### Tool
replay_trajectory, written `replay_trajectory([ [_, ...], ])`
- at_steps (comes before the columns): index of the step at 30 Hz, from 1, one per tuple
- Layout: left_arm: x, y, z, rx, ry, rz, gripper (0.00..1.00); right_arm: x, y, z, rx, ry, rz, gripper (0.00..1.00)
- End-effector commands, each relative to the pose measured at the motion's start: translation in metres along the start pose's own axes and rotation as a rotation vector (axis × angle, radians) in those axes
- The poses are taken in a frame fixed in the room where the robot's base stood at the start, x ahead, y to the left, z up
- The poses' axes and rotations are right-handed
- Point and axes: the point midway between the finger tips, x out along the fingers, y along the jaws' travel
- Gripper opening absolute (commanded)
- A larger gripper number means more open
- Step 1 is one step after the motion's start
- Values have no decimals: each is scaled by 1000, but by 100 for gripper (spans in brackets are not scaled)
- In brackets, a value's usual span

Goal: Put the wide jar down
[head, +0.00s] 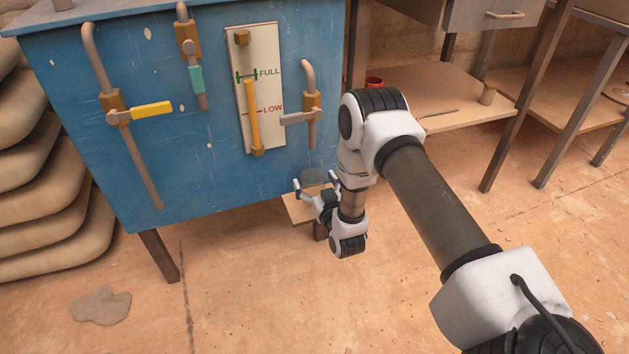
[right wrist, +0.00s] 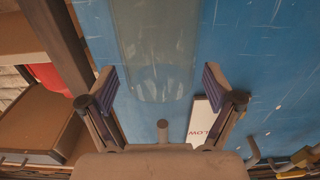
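The wide jar (head: 314,176) is a clear, grey-green glass vessel in front of the blue tank, over a small wooden stand (head: 296,208). Its lower part is hidden behind my right gripper (head: 316,184), so I cannot tell how it meets the stand. In the right wrist view the jar (right wrist: 155,45) shows between the spread fingers of my right gripper (right wrist: 159,85). The fingers are wide apart, one on each side, with narrow gaps to the glass. My left gripper is not in view.
A low shelf (head: 430,90) with a red cup (head: 374,83) stands to the right. Stacked sacks (head: 50,200) are at left. The front floor is mostly clear.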

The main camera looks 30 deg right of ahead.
Motion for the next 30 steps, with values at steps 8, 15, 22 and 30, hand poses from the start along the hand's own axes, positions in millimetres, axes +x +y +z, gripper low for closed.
replay_trajectory([
  [8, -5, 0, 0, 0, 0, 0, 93, -3, 0, -5, 0, -2, 0, 90],
  [15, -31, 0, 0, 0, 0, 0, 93, -56, 0, -8, 0, -8, -1, 90],
  [22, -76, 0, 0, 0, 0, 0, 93, -101, 0, -16, -5, -2, -1, 90],
  [30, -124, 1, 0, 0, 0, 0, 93, -116, 0, -11, -3, -1, 0, 90],
])
